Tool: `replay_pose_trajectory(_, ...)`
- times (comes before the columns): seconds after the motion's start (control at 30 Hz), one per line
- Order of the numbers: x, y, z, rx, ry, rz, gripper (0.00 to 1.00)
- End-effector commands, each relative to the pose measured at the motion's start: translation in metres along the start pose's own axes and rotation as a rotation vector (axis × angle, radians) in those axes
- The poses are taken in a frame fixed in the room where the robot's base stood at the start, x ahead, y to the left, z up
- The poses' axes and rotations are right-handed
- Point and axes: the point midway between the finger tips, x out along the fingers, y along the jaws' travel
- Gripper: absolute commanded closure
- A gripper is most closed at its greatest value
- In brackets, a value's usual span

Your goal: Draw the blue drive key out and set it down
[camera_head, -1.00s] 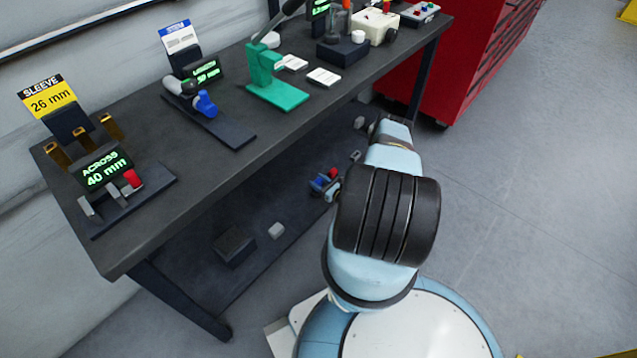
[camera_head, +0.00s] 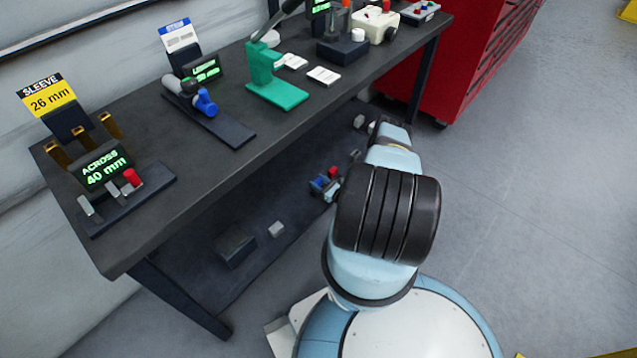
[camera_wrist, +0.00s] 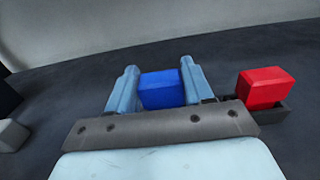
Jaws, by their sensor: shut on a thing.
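The blue drive key (camera_wrist: 161,90) shows as a blue block between the two fingers of my gripper (camera_wrist: 157,88) in the wrist view. The fingers are shut on its sides. In the head view the blue key (camera_head: 317,186) is a small patch low under the bench, next to my gripper (camera_head: 325,188). A red block (camera_wrist: 264,87) stands just right of my gripper in the wrist view, in a dark holder. The red block (camera_head: 333,172) also shows in the head view. The lower end of the blue key is hidden behind my gripper, so I cannot tell whether it is seated.
The dark bench (camera_head: 300,105) stands above and left of my arm. Its lower shelf (camera_head: 200,285) carries a dark block (camera_head: 235,247) and a small grey block (camera_head: 276,229). A red cabinet (camera_head: 470,60) stands at the back right. The floor to the right is clear.

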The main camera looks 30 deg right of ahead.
Motion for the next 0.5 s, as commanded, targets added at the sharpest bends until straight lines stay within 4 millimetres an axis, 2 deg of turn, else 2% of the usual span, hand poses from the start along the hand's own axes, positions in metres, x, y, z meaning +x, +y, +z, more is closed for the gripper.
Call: replay_pose_trajectory(0.5,-0.0001,0.0003,-0.0085,0.0,0.0,0.0,0.86)
